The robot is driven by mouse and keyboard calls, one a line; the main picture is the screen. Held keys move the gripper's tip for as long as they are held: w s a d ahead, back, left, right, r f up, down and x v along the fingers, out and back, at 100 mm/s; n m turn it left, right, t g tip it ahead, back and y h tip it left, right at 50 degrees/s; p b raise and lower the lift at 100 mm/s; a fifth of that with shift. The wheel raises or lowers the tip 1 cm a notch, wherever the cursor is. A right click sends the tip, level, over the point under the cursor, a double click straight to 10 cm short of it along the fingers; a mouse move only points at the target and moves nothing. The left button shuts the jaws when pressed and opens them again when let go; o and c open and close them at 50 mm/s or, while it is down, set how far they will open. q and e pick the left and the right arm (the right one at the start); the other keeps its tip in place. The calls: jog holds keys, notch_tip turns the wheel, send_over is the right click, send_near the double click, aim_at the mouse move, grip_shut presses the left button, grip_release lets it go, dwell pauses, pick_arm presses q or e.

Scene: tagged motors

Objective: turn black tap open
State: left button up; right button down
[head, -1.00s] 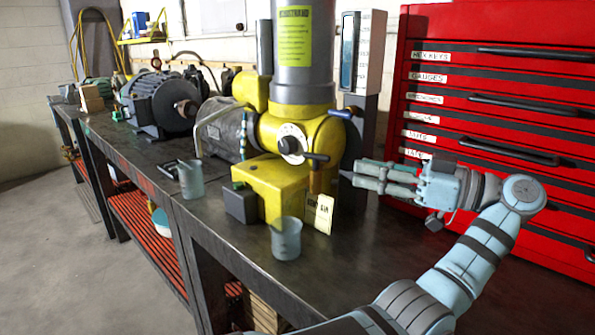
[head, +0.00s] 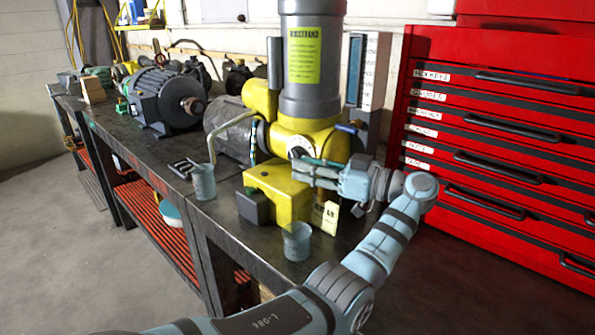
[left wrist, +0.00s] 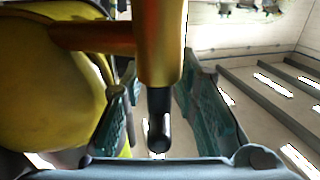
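The yellow valve body (head: 325,135) stands on the workbench under a grey cylinder with a yellow label. My left gripper (head: 296,172) is at its front, and its fingers largely hide the black tap in the head view. In the left wrist view, a black rounded handle (left wrist: 158,105), apparently the tap's, shows beyond the lower end of a copper-coloured stem (left wrist: 160,45). The two green-grey fingers of my left gripper (left wrist: 157,88) stand apart on either side of it, with visible gaps; I see no clear contact. My right gripper is not in view.
A blue-handled tap (head: 346,128) sits on the valve's right side. Two grey beakers (head: 203,182) (head: 297,241) and a paper tag (head: 325,217) stand near the bench front. A red drawer cabinet (head: 500,130) is at right. Motors (head: 165,100) stand farther along the bench.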

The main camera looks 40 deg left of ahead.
pick_arm(q)
jog(key=shift+a, duration=0.1)
grip_shut()
jog(key=shift+s+n+g+h+b, duration=0.25)
jog(key=shift+n+g+h+b, duration=0.15)
jog(key=shift+n+g, duration=0.5)
grip_release()
